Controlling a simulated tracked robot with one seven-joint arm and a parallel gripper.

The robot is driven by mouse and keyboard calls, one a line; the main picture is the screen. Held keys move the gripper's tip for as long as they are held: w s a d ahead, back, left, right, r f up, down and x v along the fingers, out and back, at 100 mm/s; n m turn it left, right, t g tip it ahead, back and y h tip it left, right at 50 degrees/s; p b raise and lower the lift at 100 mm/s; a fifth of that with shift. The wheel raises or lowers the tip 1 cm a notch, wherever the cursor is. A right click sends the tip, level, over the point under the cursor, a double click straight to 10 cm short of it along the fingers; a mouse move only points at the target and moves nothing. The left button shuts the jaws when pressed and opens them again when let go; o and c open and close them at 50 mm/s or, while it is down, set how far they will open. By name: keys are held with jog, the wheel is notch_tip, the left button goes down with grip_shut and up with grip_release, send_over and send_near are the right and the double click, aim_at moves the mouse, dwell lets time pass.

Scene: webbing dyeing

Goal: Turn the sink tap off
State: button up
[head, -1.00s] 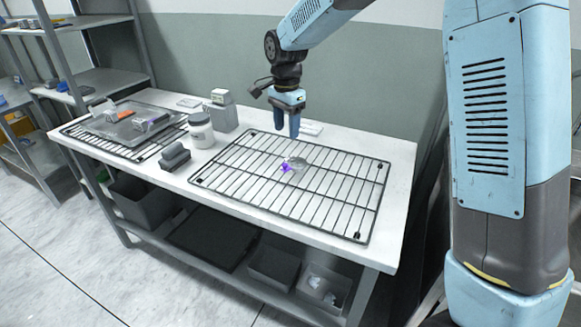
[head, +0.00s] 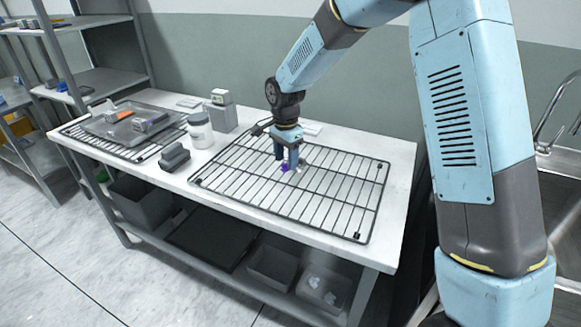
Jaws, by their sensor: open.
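A metal sink tap (head: 546,118) shows at the right edge in the head view. Its curved spout is partly in view, cut off by the frame and by my arm. Its handle cannot be made out, nor whether water runs. Part of the steel sink (head: 570,183) shows below it. My gripper (head: 286,161) is open, pointing down over the wire rack on the table, far to the left of the tap. Its fingers are close to a small purple item (head: 285,168); I cannot tell whether they touch it.
The wire rack (head: 330,205) covers the table's right half. A white jar (head: 200,130), a grey box (head: 222,117), dark grey blocks (head: 174,157) and a grey tray (head: 112,133) stand to its left. Metal shelves (head: 98,85) rise at the far left.

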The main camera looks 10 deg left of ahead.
aim_at(286, 164)
jog(key=shift+w+f, duration=0.1)
jog(key=shift+f, duration=1.45)
jog(key=shift+c, duration=0.5)
grip_shut()
